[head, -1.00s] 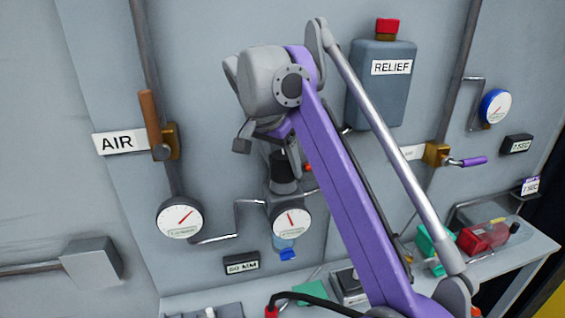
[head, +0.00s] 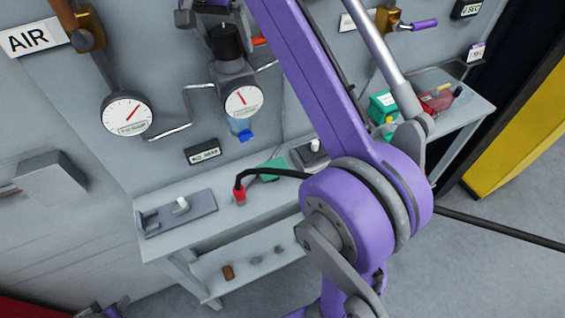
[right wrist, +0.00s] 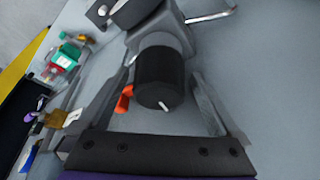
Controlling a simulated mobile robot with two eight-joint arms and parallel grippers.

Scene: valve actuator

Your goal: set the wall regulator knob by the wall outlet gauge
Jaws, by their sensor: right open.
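The black regulator knob (head: 228,42) sits on top of the grey regulator body on the wall, and the right wrist view shows it close (right wrist: 158,72), with a white mark on its face. The round white outlet gauge (head: 243,102) is on the regulator's front; its red needle points up and slightly left. My right gripper (right wrist: 163,85) is open, one finger on each side of the knob, with gaps visible; contact at the tips is unclear. In the head view it is partly cut off at the top edge.
A second gauge (head: 127,115) is to the left, joined by a bent pipe. A bench (head: 215,228) below carries a grey plate, a red-tipped black cable and a green piece. An orange-red lever (right wrist: 124,99) is beside the knob. My right arm covers the middle of the head view.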

